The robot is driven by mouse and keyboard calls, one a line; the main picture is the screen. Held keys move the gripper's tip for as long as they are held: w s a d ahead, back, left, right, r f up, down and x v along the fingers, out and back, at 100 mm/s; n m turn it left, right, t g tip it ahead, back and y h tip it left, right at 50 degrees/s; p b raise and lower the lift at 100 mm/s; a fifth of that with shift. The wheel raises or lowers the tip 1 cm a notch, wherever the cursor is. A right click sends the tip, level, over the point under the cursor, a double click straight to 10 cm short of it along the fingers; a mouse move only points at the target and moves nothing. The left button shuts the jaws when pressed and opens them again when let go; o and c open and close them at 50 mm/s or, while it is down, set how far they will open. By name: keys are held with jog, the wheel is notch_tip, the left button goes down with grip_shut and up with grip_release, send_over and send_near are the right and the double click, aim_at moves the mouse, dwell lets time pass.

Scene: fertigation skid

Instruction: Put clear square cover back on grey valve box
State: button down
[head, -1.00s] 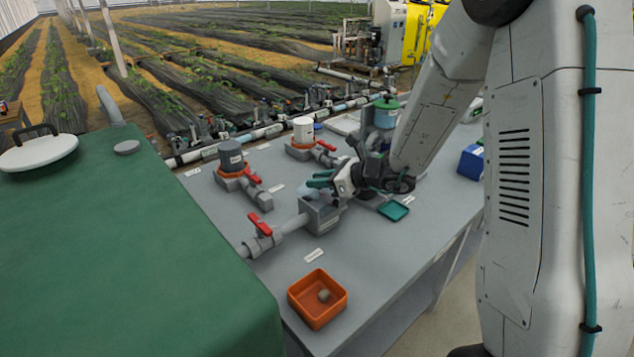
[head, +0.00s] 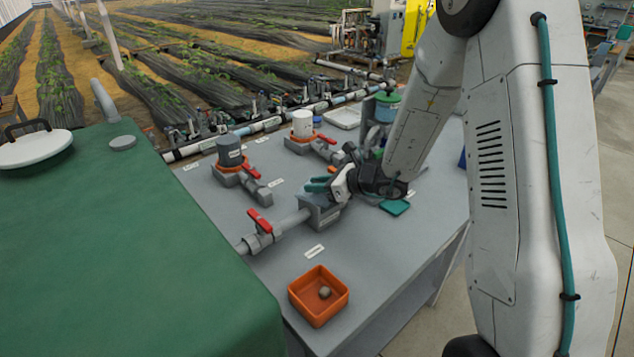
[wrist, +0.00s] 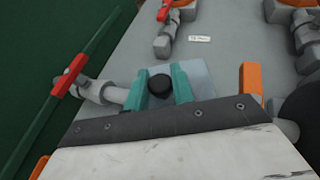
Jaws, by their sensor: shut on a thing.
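The clear square cover (wrist: 200,78) is a pale see-through plate with a black knob (wrist: 160,84) in the wrist view. My gripper (wrist: 160,88) has its teal fingers on both sides of that knob and is shut on it. In the head view my gripper (head: 318,185) is right above the grey valve box (head: 325,216), which sits in line with a grey pipe. The cover is at or just over the box's top. I cannot tell whether it is seated, as the fingers and plate hide the rim.
A red-handled valve (head: 260,222) is on the pipe left of the box. An orange tray (head: 318,296) with a small grey piece stands at the front. Grey (head: 230,152) and white (head: 302,125) capped units stand behind.

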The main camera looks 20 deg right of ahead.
jog(key=c, duration=1.2)
grip_release()
jog(key=shift+r, duration=0.35)
jog(key=v, duration=1.2)
jog(key=s+a+r+n+g, duration=0.4)
jog(key=s+a+n, duration=0.1)
jog(key=s+n, duration=0.2)
jog(key=s+a+r+n+g, duration=0.3)
jog(key=s+a+r+n, duration=0.2)
jog(key=s+a+n, duration=0.15)
jog(key=s+d+r+n+h, duration=0.1)
jog(key=s+d+n+h, duration=0.1)
jog(key=s+n+h, duration=0.1)
jog(key=s+d+r+n+h, duration=0.1)
jog(key=s+d+n+h, duration=0.2)
jog(key=s+n, duration=0.3)
jog(key=s+d+r+n+g+h, duration=0.1)
jog(key=s+d+r+n+h, duration=0.1)
jog(key=s, duration=0.5)
jog(key=shift+s+d+n+h, duration=0.2)
jog(key=shift+n+h, duration=0.15)
jog(key=shift+n, duration=0.3)
jog(key=shift+s+d+n+h, duration=0.15)
jog(key=shift+n+h, duration=0.2)
jog(key=shift+n, duration=0.25)
